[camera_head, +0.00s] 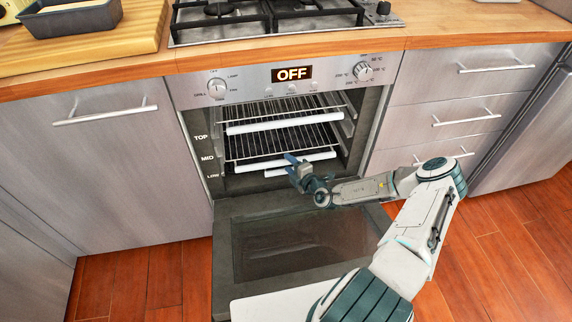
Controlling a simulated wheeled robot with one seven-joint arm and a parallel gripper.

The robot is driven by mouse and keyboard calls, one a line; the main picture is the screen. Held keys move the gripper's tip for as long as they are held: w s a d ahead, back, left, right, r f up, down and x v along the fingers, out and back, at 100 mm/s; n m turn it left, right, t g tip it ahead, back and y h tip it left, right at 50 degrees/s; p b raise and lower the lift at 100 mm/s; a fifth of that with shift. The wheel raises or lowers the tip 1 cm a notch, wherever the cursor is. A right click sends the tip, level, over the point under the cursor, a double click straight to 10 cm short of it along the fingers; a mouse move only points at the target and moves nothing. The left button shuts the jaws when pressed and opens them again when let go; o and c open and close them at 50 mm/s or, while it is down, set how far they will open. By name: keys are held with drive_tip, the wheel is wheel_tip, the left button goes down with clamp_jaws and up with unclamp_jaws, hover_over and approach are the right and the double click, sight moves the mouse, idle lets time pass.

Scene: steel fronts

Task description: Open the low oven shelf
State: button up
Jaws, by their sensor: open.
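The oven (292,74) stands open, its door folded down in front. The low shelf (276,173) is at the bottom of the cavity, near the "LOW" label. Only a short piece of its white front bar shows, because my gripper covers part of it. My gripper (291,163) is open, with blue fingers, just in front of the lower shelf bars. I cannot tell whether it touches one or whether a bar lies between the fingers. The lowered oven door (225,262) lies beneath my forearm.
The middle shelf bar (252,165) sits just above the low one, and the top shelf bar (284,122) is higher. Drawers (440,122) stand to the right and a cabinet (90,160) to the left. A dark pan (70,17) rests on a board on the counter.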

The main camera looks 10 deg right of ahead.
drive_tip(key=shift+x, duration=1.25)
